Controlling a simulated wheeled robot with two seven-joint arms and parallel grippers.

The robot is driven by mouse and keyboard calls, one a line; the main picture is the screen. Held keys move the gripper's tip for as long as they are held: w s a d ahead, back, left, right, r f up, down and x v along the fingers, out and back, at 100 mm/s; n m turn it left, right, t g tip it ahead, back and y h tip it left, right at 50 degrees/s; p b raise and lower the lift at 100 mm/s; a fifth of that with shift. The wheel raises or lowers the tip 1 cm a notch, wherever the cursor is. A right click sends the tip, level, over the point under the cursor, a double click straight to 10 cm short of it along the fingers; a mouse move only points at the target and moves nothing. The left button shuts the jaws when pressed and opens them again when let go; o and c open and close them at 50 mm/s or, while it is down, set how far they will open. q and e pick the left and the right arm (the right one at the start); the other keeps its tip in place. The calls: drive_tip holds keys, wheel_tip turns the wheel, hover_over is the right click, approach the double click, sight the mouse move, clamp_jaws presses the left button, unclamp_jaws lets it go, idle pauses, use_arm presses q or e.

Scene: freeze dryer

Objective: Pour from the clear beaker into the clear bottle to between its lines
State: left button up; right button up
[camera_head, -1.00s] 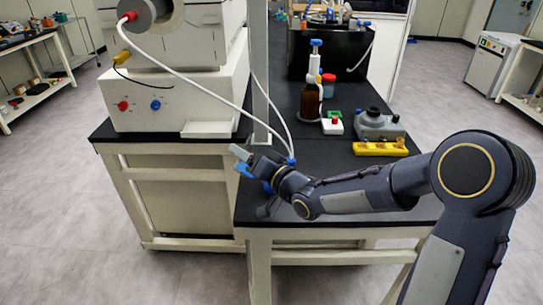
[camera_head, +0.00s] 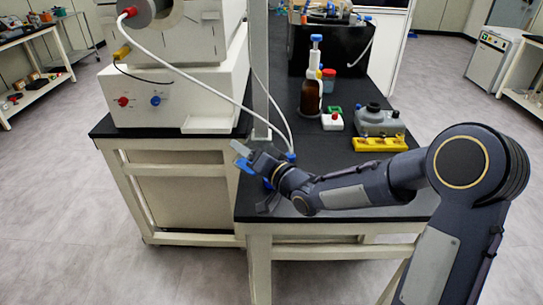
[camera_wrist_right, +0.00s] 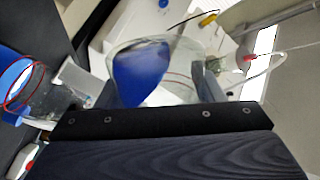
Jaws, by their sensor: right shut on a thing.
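My right gripper (camera_head: 244,155) is shut on the clear beaker, over the near-left part of the black bench. In the right wrist view the clear beaker (camera_wrist_right: 185,52) is between the fingers, with blue liquid (camera_wrist_right: 142,75) against one side. The beaker looks tilted; its outline is faint in the head view. A clear vessel with a blue rim and a red line, apparently the clear bottle (camera_wrist_right: 38,98), is at the left of the wrist view, apart from the beaker. Its blue part (camera_head: 291,157) shows behind my wrist in the head view. Its liquid level is unclear. My left gripper is out of view.
A white machine (camera_head: 180,95) with a white hose stands left. Behind my arm are a brown bottle (camera_head: 311,98), a red-topped white block (camera_head: 332,122), a grey device (camera_head: 379,121) and a yellow rack (camera_head: 380,144). A pale post (camera_head: 260,70) rises behind the gripper.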

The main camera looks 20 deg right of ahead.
drive_tip(key=shift+f+m+p, duration=0.15)
drive_tip(key=shift+m+p, duration=0.45)
drive_tip(key=shift+m, duration=0.1)
idle(1.1)
drive_tip(key=shift+r+m+p, duration=0.5)
drive_tip(key=shift+m+p, duration=0.35)
drive_tip(key=shift+p, duration=0.65)
drive_tip(key=shift+r+m+p, duration=0.45)
drive_tip(key=shift+m+p, duration=0.4)
drive_tip(key=shift+p, duration=0.6)
idle(2.0)
drive_tip(key=shift+w+d+r+m, duration=0.1)
drive_tip(key=shift+r+m, duration=0.05)
drive_tip(key=shift+m, duration=0.15)
idle(1.0)
